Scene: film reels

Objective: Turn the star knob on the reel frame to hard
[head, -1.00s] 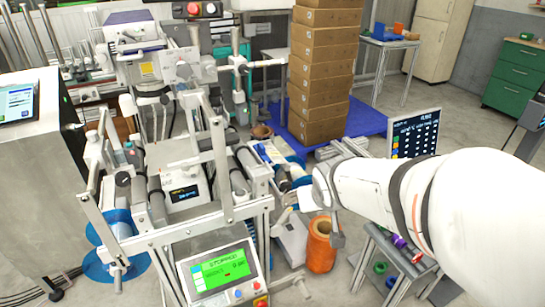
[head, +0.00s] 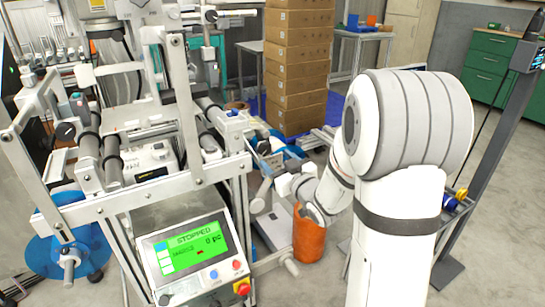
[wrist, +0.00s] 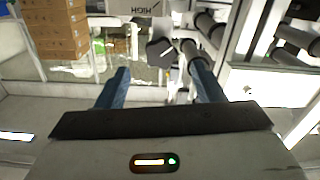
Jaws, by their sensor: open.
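In the wrist view, a dark grey lobed knob (wrist: 161,52), which looks like the star knob, sits near the middle top. A pale plate (wrist: 134,8) with upside-down lettering, seemingly HIGH, is just beyond it. My gripper (wrist: 160,67) is open, its two blue fingers apart on either side of the view below the knob. Nothing is between the fingers, and the knob looks a little beyond their tips. In the head view, the reel frame (head: 187,110) stands at left and my arm reaches toward its right side. I cannot pick out the knob or the fingertips there.
A control screen (head: 190,250) reading STOPPED is on the machine's front. A stack of cardboard boxes (head: 297,70) stands behind. Dark rollers (wrist: 206,55) lie right of the knob. Open floor lies at right.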

